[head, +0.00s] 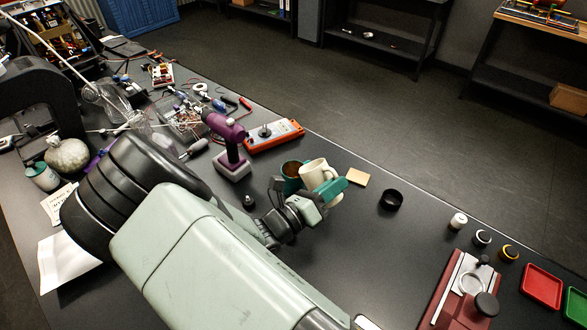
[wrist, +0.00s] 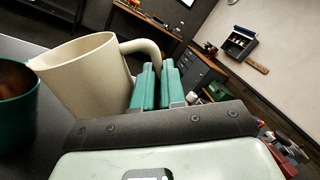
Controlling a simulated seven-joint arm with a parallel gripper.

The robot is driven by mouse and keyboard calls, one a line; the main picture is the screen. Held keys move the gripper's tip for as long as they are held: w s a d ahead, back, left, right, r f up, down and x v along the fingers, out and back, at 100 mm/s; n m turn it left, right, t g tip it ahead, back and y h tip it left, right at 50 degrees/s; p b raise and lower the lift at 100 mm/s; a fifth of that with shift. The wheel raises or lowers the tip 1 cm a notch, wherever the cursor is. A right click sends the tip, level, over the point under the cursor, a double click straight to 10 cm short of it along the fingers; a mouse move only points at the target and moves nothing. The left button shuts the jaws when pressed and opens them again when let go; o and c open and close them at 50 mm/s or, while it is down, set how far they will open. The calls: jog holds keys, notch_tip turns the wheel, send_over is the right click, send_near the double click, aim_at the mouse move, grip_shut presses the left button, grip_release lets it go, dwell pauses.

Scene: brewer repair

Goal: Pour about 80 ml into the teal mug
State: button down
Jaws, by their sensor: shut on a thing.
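A cream jug (head: 314,172) is held by its handle in my gripper (head: 331,190). In the wrist view the cream jug (wrist: 88,78) leans left, its lip close to the rim of the teal mug (wrist: 17,112). The green finger pads (wrist: 157,86) are closed around the lower end of its handle. In the head view the teal mug (head: 289,184) stands on the bench just left of the jug, with something brown inside. The jug partly hides it. I cannot see the jug's contents or a stream.
A purple tool on a stand (head: 230,150) and an orange-and-white power strip (head: 273,136) lie to the left. A tan square (head: 357,178) and a black ring (head: 392,199) lie to the right. The bench beyond the ring is clear up to small jars and a maroon stand (head: 455,300).

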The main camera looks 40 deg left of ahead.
jog(key=d+f+m, duration=0.1)
jog(key=f+m, duration=0.1)
jog(key=d+f+m+g, duration=0.1)
jog(key=d+f+m, duration=0.3)
jog(key=shift+s+h, duration=0.15)
jog(key=shift+h, duration=0.15)
jog(key=shift+d+f+m+g, duration=0.15)
jog(key=shift+d+f+m, duration=0.15)
jog(key=shift+f+m, duration=0.3)
jog(key=shift+d+f+m+g, duration=0.15)
jog(key=shift+d+f+m, duration=0.2)
jog(key=shift+m, duration=0.45)
jog(key=shift+a, duration=0.1)
